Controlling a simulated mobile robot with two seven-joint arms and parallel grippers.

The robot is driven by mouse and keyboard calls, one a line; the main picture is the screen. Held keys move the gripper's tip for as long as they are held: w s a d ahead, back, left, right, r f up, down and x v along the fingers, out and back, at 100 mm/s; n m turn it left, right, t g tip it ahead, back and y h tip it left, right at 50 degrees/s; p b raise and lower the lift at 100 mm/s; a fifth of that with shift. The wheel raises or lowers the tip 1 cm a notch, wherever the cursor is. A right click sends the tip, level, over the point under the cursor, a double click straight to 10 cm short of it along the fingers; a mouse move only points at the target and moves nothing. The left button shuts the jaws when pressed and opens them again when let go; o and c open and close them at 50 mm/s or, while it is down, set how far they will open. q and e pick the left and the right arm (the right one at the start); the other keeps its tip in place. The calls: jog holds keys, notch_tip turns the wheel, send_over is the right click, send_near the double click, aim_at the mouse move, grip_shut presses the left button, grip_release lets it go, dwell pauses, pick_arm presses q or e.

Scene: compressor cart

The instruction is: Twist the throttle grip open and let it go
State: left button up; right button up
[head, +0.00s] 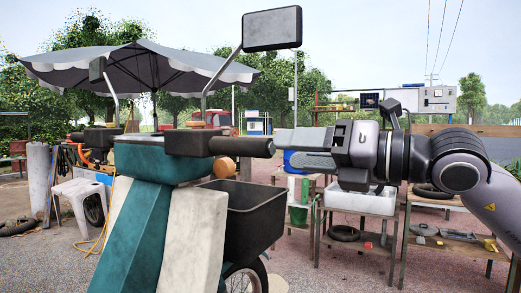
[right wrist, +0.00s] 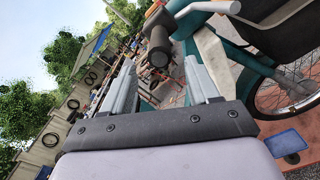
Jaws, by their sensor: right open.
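The throttle grip (head: 241,147) is a dark cylinder on the right end of the handlebar of a teal and cream scooter (head: 150,215). In the right wrist view the throttle grip (right wrist: 158,38) points end-on toward me, lined up with the gap between my fingers. My right gripper (head: 284,149) is open and empty, just to the right of the grip's free end. Its two fingers (right wrist: 160,68) stand wide apart in the right wrist view, and the grip looks just beyond the fingertips. Whether they touch cannot be told. My left gripper is not in view.
A mirror (head: 272,28) rises on a stalk above the handlebar. A dark open basket (head: 248,218) sits below the grip. Metal work tables (head: 360,204) with bins and tools stand behind my right gripper. A white stool (head: 78,190) is at the left.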

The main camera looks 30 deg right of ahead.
aim_at(260, 149)
jog(key=p+x, duration=0.3)
jog(key=x, duration=0.3)
jog(key=shift+r, duration=0.15)
jog(key=shift+w+a, duration=0.3)
jog(key=shift+w, duration=0.1)
jog(key=c, duration=1)
